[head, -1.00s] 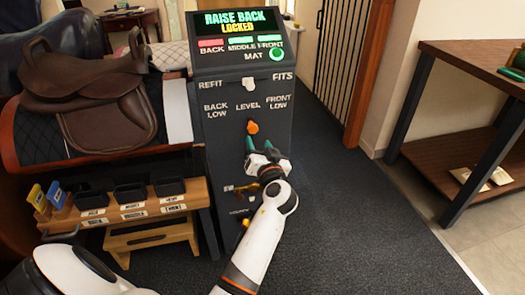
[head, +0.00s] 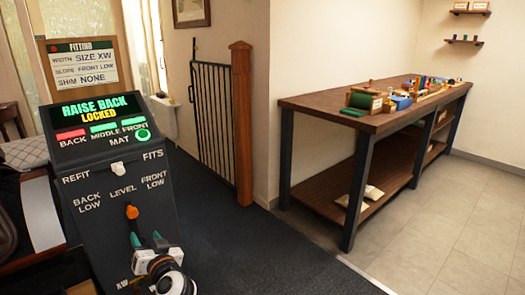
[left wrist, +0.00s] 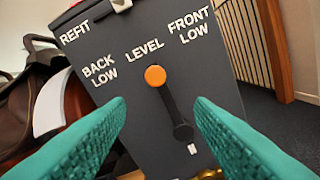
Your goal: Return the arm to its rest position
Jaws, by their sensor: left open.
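My left gripper (head: 148,241) is open and empty at the front of the dark console (head: 120,170), just below the orange-knobbed lever. In the left wrist view its two teal fingers (left wrist: 160,110) stand apart on either side of the lever (left wrist: 170,100), without visibly touching it. The orange knob (head: 131,212) points up toward the word LEVEL. The console screen (head: 100,108) reads RAISE BACK LOCKED, with a red BACK light and green MIDDLE, FRONT and MAT lights. My right gripper is not in view.
A fitting board (head: 85,66) behind the console reads SIZE XW, FRONT LOW, NONE. A wooden workbench (head: 350,110) with several small items stands at the right. A dark gate (head: 212,115) and wooden post (head: 242,125) stand behind. The carpet (head: 235,240) between console and bench is clear.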

